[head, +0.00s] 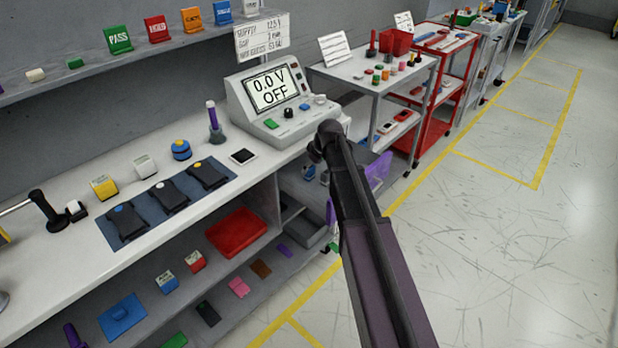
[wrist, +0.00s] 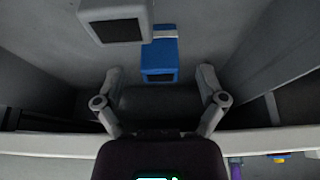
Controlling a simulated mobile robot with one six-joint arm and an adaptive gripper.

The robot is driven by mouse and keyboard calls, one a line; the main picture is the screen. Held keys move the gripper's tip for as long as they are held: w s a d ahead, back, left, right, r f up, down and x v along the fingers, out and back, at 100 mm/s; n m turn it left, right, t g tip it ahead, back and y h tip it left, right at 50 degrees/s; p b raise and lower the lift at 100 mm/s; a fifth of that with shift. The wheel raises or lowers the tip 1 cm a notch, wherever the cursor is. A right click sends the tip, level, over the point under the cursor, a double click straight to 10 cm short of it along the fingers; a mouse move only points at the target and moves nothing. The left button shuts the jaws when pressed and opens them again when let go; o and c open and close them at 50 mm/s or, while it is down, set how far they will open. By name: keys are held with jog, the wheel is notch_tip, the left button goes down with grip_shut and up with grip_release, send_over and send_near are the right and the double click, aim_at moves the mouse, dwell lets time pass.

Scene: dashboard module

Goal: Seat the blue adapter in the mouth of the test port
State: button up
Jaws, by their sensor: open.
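A blue block (wrist: 158,68) with a dark square face, probably the blue adapter, lies ahead of my gripper (wrist: 161,80) in the wrist view. My gripper is open, one finger to the left of the block's near end and one to the right, with nothing held. I cannot tell whether the block lies fully between the fingertips. In the head view a small blue block (head: 308,172) shows low under the bench's right end, left of my arm; my gripper is hidden there.
A grey block (wrist: 117,29) with a dark face stands close by, up and left of the blue one. Grey walls flank the space, and a pale edge crosses below. In the head view, a meter reading "0.0 V OFF" (head: 271,90) stands on the bench (head: 62,262) above.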

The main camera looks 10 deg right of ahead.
jog(key=shift+w+a+f+b, duration=0.2)
jog(key=shift+f+b, duration=0.2)
jog(key=shift+f, duration=0.25)
jog(key=c, duration=1.2)
